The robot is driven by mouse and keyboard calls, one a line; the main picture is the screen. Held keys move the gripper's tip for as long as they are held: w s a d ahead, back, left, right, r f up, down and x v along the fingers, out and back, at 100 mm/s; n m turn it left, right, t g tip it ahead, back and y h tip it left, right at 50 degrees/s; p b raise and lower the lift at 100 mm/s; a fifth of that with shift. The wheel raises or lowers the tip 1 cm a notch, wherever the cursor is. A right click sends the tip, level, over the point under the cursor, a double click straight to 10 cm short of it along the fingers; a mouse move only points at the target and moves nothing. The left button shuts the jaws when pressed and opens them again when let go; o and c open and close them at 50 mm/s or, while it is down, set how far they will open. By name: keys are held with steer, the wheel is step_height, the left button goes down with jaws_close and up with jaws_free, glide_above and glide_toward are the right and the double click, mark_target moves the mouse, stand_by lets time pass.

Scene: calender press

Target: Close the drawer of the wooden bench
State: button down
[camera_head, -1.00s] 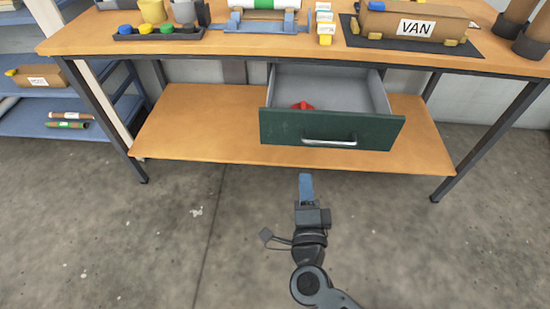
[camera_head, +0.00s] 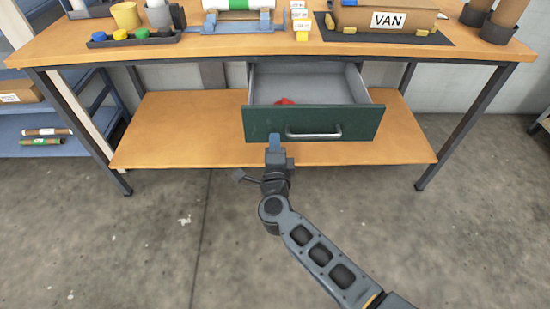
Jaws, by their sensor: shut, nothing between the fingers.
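The wooden bench (camera_head: 300,49) has dark legs and a lower wooden shelf. Its drawer (camera_head: 365,122) hangs under the top and is pulled open. The drawer has a dark green front, a silver handle (camera_head: 313,134) and a grey inside with a red object (camera_head: 285,101) in it. My gripper (camera_head: 274,138) is shut and empty. Its blue tip is at the lower edge of the drawer front, left of the handle. I cannot tell whether it touches the front.
On the bench top stand a box marked VAN (camera_head: 388,18), a black tray with coloured caps (camera_head: 130,40) and a blue stand (camera_head: 237,27). A blue shelf rack (camera_head: 70,120) stands at the left. The concrete floor before the bench is clear.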

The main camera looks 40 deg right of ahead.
mark_target(275, 128)
steer(key=shift+x, duration=1.4)
steer(key=shift+w+d, duration=0.1)
steer(key=shift+w+d, duration=0.15)
steer(key=shift+w, duration=0.05)
steer(key=b+x, duration=0.4)
steer(key=x, duration=0.6)
steer(key=b+x, duration=0.5)
steer(key=x, duration=0.5)
steer(key=shift+w+d+f, duration=0.1)
steer(key=shift+d+f, duration=0.1)
steer(key=shift+f, duration=0.05)
steer(key=shift+w+d+r+b, duration=0.1)
steer(key=shift+w+d+b, duration=0.2)
steer(key=shift+w+b, duration=0.2)
steer(key=shift+r, duration=0.35)
steer(key=shift+w+d, duration=0.1)
